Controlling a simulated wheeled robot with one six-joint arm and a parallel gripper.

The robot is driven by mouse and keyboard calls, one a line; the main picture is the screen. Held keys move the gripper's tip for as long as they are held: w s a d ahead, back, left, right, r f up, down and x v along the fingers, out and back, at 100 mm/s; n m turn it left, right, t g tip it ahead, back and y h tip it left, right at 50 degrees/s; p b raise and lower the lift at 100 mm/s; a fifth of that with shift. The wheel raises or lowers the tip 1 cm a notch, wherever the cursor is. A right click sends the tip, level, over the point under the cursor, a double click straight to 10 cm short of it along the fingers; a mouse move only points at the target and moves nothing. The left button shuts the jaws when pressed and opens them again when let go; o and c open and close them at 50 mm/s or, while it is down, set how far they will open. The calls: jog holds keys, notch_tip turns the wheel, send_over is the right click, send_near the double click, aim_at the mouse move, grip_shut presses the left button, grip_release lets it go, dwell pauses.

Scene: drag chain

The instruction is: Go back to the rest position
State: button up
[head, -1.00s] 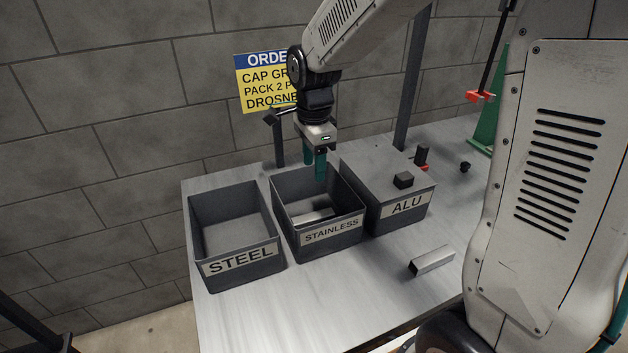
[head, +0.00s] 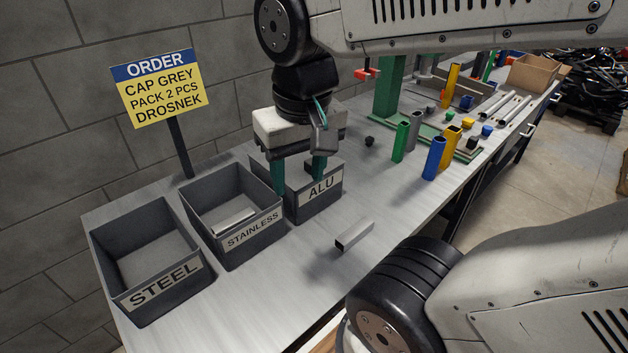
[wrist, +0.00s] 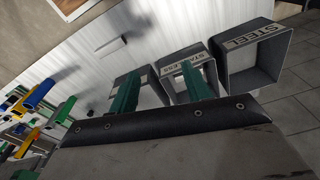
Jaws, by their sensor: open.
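My gripper (head: 299,175) hangs above the ALU bin (head: 318,199) in the head view, its two green fingers spread apart with nothing between them. In the wrist view my gripper (wrist: 158,88) shows the same two green fingers, open, with the bins beyond them. The STAINLESS bin (head: 250,236) is just left of it and holds a light metal piece (head: 232,221). The STEEL bin (head: 166,285) at the far left looks empty. My arm and gripper hide part of the ALU bin.
A square metal tube (head: 355,236) lies on the bench in front of the bins. Upright green, grey, blue and yellow tubes (head: 434,158) stand to the right, with a cardboard box (head: 532,75) farther back. An order sign (head: 158,93) stands behind the bins.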

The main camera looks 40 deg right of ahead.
jog(key=shift+s+d+f+n, duration=0.1)
jog(key=shift+s+f+n, duration=0.05)
jog(key=shift+s+n, duration=0.55)
jog(key=shift+s+d+f+n, duration=0.1)
jog(key=shift+s+n, duration=0.4)
jog(key=shift+s, duration=0.4)
dwell(1.1)
